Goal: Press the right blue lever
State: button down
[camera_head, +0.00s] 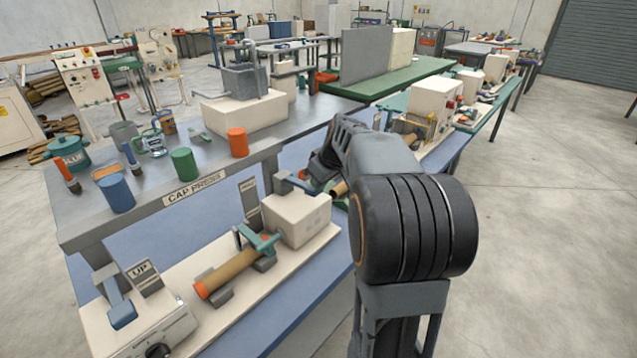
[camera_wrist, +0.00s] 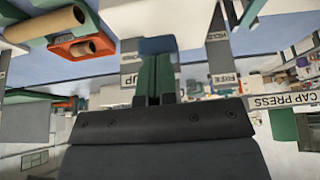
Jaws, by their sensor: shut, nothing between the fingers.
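In the wrist view my gripper (camera_wrist: 156,60) is shut, its green fingers together and empty. A blue lever end (camera_wrist: 157,45) lies right at the fingertips and overlaps them; I cannot tell whether they touch. An UP plate (camera_wrist: 128,82) stands beside the fingers. In the head view my gripper is mostly hidden behind my dark arm. The right lever's grey-blue mount (camera_head: 281,180) shows behind the white block (camera_head: 298,216), partly covered by my arm. The left blue lever (camera_head: 122,312) sits on the nearer white base by another UP plate (camera_head: 140,272).
A brown tube with an orange end (camera_head: 228,273) lies in supports under a green clamp (camera_head: 258,244). The grey CAP PRESS shelf (camera_head: 220,165) overhangs behind, carrying cups and coloured cylinders. Another station (camera_head: 430,105) stands beyond my arm. Open floor (camera_head: 540,230) lies at right.

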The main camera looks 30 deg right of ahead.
jog(key=v, duration=1)
jog(key=shift+s+b, duration=0.2)
jog(key=shift+b, duration=0.2)
jog(key=s+a+f+m+g+h, duration=0.1)
jog(key=s+a+f+m, duration=0.15)
jog(key=f+m, duration=0.4)
jog(key=s+a+f+n+p, duration=0.1)
jog(key=s+a+f, duration=0.1)
jog(key=s+a, duration=0.4)
jog(key=s+a+f+n+p, duration=0.2)
jog(key=s+a, duration=0.4)
jog(key=a, duration=0.3)
jog(key=shift+f+h, duration=0.3)
jog(key=shift+s+d, duration=0.1)
jog(key=shift+d, duration=0.05)
